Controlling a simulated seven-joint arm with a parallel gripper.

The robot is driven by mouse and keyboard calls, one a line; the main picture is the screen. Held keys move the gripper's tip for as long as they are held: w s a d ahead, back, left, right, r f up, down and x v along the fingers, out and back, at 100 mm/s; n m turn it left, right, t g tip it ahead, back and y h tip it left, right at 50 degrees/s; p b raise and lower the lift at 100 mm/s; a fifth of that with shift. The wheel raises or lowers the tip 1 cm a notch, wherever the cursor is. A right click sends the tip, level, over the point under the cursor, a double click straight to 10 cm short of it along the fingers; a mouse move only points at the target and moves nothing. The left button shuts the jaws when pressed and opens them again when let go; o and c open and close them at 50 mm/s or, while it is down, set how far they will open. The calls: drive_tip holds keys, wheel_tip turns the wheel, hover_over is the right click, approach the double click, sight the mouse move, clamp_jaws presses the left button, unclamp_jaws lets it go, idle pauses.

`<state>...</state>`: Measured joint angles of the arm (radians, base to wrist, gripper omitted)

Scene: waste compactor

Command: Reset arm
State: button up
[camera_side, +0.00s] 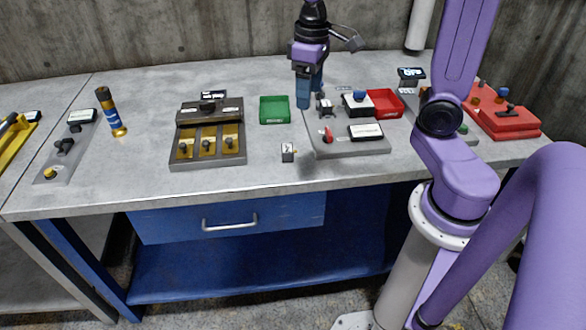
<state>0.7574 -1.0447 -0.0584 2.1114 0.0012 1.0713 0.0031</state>
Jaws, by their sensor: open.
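My gripper (304,104) points down above the table, behind the grey plate device, between the green tray and the white-and-blue button box. Its dark blue-grey fingers are small in this view, and the gap between them is hard to make out. I see nothing held in it. The grey plate device (325,149) carries a red lever (328,136) and a small display (366,131). My purple arm rises on the right side of the picture.
A green tray (263,122) and a red tray (398,110) flank my gripper. A brown box with brass panels (184,165) stands left, a banded cylinder (106,98) farther left. A small cube (288,152) lies near the front. Red device (520,131) at right.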

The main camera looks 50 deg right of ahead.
drive_tip(key=s+a+f+n, duration=0.2)
drive_tip(key=s+a+n, duration=0.1)
drive_tip(key=s, duration=0.6)
drive_tip(key=s+a+f+n, duration=0.2)
drive_tip(key=s+a+n, duration=0.2)
drive_tip(key=s, duration=0.5)
drive_tip(key=shift+s+n, duration=0.35)
drive_tip(key=shift+n, duration=0.85)
